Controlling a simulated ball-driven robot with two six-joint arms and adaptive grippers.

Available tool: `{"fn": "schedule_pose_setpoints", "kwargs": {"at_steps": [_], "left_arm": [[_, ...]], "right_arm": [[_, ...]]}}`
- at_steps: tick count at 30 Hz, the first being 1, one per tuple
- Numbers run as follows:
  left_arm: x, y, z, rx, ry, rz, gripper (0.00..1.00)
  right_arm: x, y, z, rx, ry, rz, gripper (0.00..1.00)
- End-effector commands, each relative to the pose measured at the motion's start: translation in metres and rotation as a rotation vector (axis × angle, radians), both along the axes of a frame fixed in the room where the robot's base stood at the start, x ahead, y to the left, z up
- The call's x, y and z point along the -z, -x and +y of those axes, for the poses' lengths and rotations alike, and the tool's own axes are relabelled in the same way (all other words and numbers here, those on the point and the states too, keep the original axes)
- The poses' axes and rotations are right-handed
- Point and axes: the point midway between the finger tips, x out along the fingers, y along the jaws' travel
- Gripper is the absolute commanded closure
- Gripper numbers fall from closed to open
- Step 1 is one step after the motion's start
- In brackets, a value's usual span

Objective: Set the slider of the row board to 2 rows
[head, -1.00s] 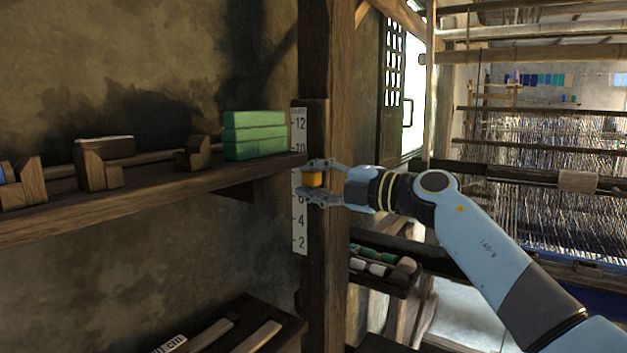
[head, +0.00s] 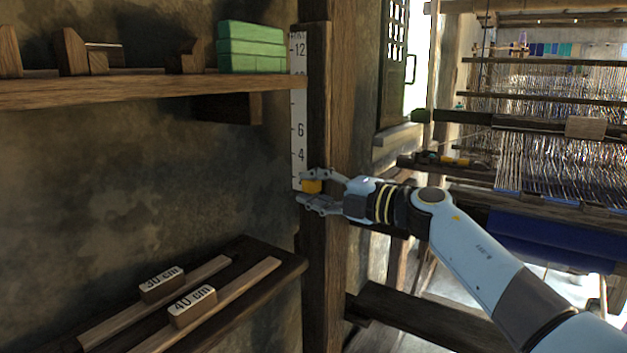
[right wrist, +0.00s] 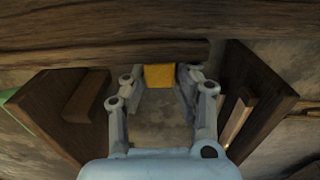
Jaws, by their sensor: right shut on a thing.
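The row board (head: 299,112) is a white vertical scale on the wooden post, with 12, 6 and 4 readable in the head view. Its orange-yellow slider (head: 312,186) is low on the scale, below the 4; the 2 mark is hidden at the slider and fingers. My right gripper (head: 309,187) is shut on the slider, one finger above and one below. In the right wrist view the slider (right wrist: 159,76) sits between the fingertips, against the dark wood. My left gripper is not in view.
A wooden shelf (head: 150,91) with green blocks (head: 251,47) is at upper left. The loom (head: 545,130) stands at right. The wall between shelf and rack is clear.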

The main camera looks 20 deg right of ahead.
Motion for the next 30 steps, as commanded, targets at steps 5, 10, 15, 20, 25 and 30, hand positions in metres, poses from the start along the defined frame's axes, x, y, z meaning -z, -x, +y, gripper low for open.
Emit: {"fn": "schedule_pose_setpoints", "kwargs": {"at_steps": [5,10,15,20,25,30], "left_arm": [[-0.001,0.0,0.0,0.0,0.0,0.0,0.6],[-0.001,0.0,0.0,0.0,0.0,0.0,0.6],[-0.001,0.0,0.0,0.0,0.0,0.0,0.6],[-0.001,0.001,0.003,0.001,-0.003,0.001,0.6],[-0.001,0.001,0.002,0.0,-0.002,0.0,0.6],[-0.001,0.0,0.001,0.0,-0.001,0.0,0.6]], "right_arm": [[-0.001,0.0,0.0,0.001,0.002,-0.002,1.0],[-0.002,0.0,0.0,0.001,0.002,-0.001,0.56],[-0.001,0.0,0.0,0.001,0.001,-0.001,0.5],[-0.001,0.001,-0.001,0.001,0.001,-0.001,0.5],[0.0,0.016,-0.014,0.002,0.003,0.001,0.5],[0.001,0.046,-0.037,0.001,0.008,0.002,0.5]]}}
